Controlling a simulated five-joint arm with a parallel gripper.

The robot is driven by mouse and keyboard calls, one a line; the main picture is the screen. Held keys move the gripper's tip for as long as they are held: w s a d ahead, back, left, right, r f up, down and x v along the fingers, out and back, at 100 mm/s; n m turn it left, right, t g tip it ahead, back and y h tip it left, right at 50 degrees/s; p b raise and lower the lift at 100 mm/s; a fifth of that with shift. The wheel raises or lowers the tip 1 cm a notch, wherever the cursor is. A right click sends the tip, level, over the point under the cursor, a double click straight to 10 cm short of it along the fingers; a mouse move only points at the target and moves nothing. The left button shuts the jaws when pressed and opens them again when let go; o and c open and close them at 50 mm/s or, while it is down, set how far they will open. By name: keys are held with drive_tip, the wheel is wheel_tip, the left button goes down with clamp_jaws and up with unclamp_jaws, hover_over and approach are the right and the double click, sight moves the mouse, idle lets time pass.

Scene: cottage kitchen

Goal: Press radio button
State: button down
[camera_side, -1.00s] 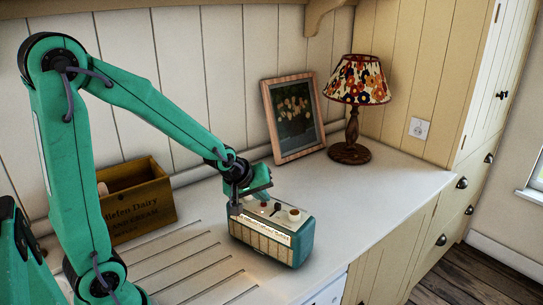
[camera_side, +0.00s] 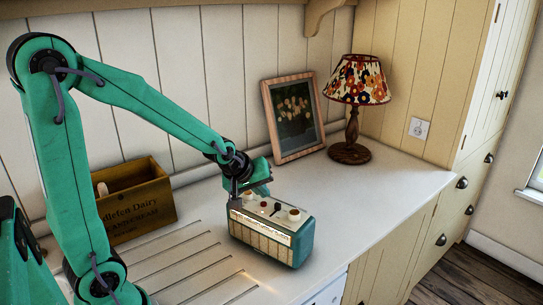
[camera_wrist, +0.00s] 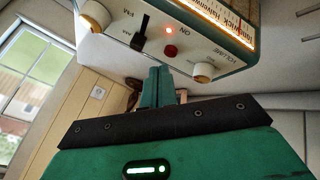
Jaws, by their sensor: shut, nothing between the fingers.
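The radio (camera_side: 272,233) is a teal box with a cream top, standing on the counter near its front edge. In the wrist view its top (camera_wrist: 222,55) shows a red button (camera_wrist: 171,50), a black slider (camera_wrist: 141,34), cream knobs and a glowing red light (camera_wrist: 169,31) beside the word ON. The red button also shows small in the side view (camera_side: 264,204). My gripper (camera_side: 236,203) is shut and empty over the radio's left end. In the wrist view its fingertips (camera_wrist: 158,72) appear just below the red button; contact cannot be told.
The counter (camera_side: 385,190) right of the radio is clear.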

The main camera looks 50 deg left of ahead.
sight(263, 204)
drive_tip(key=shift+r, duration=2.75)
drive_tip(key=shift+w, duration=0.1)
